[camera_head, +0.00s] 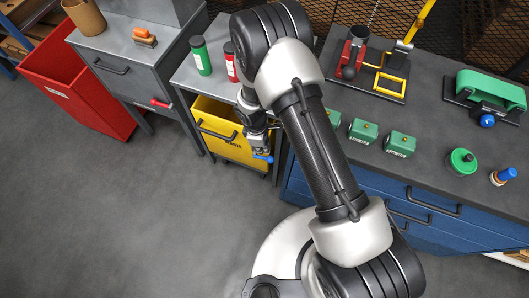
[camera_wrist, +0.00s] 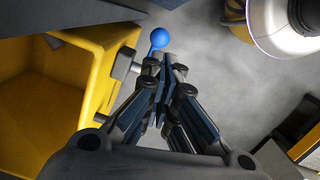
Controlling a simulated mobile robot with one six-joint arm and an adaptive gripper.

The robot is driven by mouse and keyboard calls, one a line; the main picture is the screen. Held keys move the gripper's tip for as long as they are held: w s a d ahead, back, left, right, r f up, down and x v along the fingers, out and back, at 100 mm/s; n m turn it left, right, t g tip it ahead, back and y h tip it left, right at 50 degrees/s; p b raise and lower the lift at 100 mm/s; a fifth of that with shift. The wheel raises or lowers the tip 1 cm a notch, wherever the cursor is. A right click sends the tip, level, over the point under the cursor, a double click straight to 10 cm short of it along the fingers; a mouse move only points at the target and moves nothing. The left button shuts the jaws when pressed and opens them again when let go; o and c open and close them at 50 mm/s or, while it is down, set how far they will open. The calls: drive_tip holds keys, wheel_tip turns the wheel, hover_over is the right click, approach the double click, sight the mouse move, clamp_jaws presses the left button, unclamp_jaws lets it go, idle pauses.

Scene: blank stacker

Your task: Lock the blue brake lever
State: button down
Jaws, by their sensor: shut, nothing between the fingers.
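The blue brake lever shows in the head view as a small blue knob (camera_head: 264,158) at the front of the yellow waste bin, near its right side. In the wrist view its round blue knob (camera_wrist: 159,38) stands just past my fingertips, on a short stem beside a grey bracket. My gripper (camera_wrist: 164,72) is shut and empty, its tips close to the lever. I cannot tell whether they touch it. In the head view my gripper (camera_head: 257,145) is at the bin's right front, partly hidden by my arm.
The yellow waste bin (camera_head: 209,123) sits under a grey table with green and red canisters. Its yellow wall (camera_wrist: 98,75) is close on the left in the wrist view. A blue workbench (camera_head: 350,196) stands to the right. Grey floor (camera_head: 130,210) in front is clear.

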drive_tip(key=r, duration=0.5)
drive_tip(key=shift+a, duration=0.3)
